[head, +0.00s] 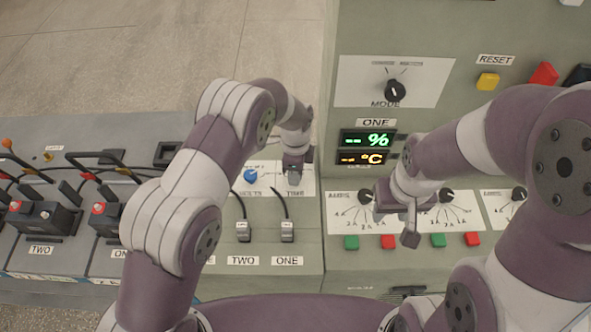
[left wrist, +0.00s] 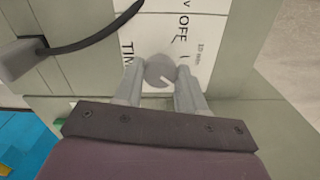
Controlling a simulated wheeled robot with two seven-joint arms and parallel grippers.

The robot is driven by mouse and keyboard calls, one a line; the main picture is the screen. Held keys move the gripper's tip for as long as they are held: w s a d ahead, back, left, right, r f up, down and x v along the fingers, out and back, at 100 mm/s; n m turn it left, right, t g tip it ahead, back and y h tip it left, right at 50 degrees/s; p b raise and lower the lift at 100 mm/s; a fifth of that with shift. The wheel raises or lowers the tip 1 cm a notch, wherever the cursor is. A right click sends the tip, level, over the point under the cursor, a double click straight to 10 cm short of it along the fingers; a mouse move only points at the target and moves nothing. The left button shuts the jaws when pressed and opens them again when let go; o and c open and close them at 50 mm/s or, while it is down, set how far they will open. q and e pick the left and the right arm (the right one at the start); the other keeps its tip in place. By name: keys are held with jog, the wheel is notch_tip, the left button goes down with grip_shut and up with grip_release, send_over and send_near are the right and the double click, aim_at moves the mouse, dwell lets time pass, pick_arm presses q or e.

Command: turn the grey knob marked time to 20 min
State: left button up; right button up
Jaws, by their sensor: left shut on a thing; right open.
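The grey time knob (left wrist: 159,71) shows in the left wrist view on a white plate (left wrist: 215,25) with the letters "TIM", "OFF" and a small "10 min". A white line on the knob points to the lower right in that view. My left gripper (left wrist: 160,78) has one finger on each side of the knob and is shut on it. In the head view my left gripper (head: 295,172) hides the knob above the TIME label. My right gripper (head: 398,216) is open and empty, in front of the panel with the dials.
A blue knob (head: 250,176) sits just left of the time knob in the head view. Black cables with plugs (head: 287,231) stand below it. The right panel has a black MODE knob (head: 395,91), a display (head: 367,147) and several coloured buttons (head: 351,242).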

pick_arm(q)
jog(key=o, duration=1.1)
jog(key=shift+c, duration=0.2)
jog(key=shift+r, duration=0.15)
notch_tip(320, 180, up, 13)
jog(key=shift+f+b, duration=0.2)
jog(key=shift+b, duration=0.25)
